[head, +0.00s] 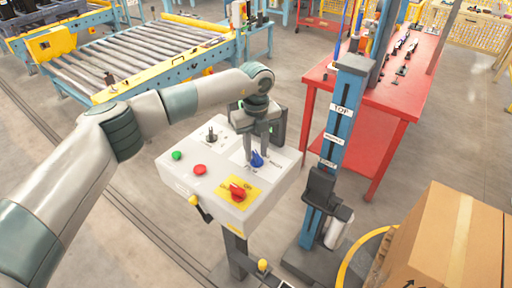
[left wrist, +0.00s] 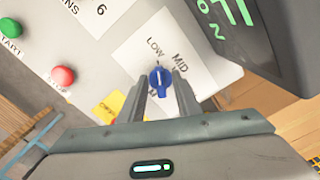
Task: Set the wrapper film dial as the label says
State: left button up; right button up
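The blue film dial (head: 257,160) sits on the sloped top of the grey control box (head: 190,145). In the left wrist view, the blue dial (left wrist: 161,83) has a white mark and lies below the printed words LOW and MID; other dial text is hidden. My left gripper (head: 257,152) reaches down over the dial. Its two fingers (left wrist: 161,92) stand apart, one on each side of the dial, with narrow gaps, so contact is not clear. A white label (left wrist: 85,12) ending in "NS 6" shows at the top left. My right gripper is out of view.
The box also carries a green button (head: 177,155), a red button (head: 199,169), a black selector (head: 211,136) and a red knob (head: 238,192) on a yellow plate. A blue mast (head: 342,115) stands close at right, before a red table (head: 392,90). A carton (head: 450,240) is lower right.

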pick_arm(q)
jog(key=shift+f, duration=0.15)
grip_shut()
